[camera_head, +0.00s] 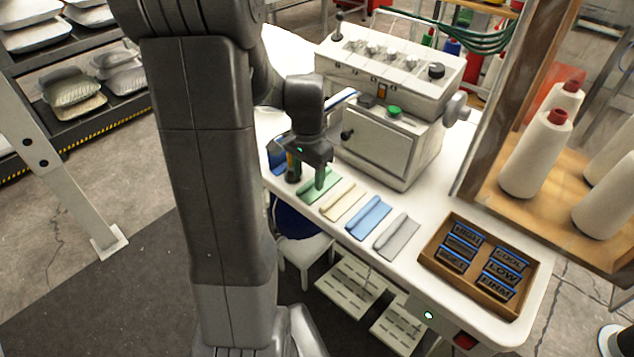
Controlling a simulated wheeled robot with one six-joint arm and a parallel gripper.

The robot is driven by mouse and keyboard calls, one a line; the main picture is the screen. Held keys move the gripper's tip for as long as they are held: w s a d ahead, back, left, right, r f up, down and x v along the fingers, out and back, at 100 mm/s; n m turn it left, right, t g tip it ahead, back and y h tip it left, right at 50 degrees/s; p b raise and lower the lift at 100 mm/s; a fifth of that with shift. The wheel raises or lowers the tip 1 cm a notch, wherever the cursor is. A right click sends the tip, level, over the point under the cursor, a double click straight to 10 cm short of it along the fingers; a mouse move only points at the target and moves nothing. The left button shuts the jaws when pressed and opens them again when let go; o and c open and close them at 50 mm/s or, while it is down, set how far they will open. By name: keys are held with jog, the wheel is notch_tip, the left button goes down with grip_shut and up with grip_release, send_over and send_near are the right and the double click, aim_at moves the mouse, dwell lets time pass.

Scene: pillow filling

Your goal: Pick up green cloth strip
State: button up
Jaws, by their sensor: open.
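To the right lie a cream strip (343,202), a blue strip (369,217) and a grey strip (397,237). A wooden tray (434,262) with several labelled blocks sits at the right, near thread cones (535,155).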

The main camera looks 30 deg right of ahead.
aim_at(309, 194)
jog(key=shift+w+f+p, duration=0.1)
jog(key=shift+f+p, duration=0.2)
jog(key=shift+f, duration=1.95)
jog(key=c, duration=0.6)
jog(key=shift+r, duration=0.15)
